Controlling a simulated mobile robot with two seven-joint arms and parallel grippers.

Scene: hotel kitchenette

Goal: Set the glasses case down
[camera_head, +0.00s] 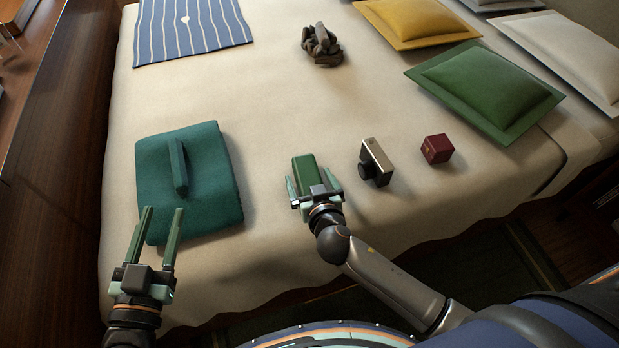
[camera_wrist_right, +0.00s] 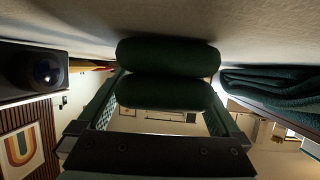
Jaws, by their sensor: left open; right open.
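The green glasses case (camera_head: 304,168) lies on the bed just beyond my right gripper (camera_head: 316,190). In the right wrist view the case (camera_wrist_right: 168,58) shows as two rounded dark green halves against the pale bedcover, in front of and between the spread fingers. My right gripper is open around its near end; I cannot tell whether a finger touches it. My left gripper (camera_head: 160,238) is open and empty, at the near left corner of a folded teal towel (camera_head: 222,180). A slim green bar-shaped item (camera_head: 178,165) rests on that towel.
A camera (camera_head: 376,162) and a dark red box (camera_head: 437,149) stand right of the case. A dark crumpled item (camera_head: 321,46), a striped cloth (camera_head: 190,30), and green (camera_head: 485,85) and yellow (camera_head: 415,20) cushions lie further back. The bed's middle (camera_head: 270,110) is clear.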

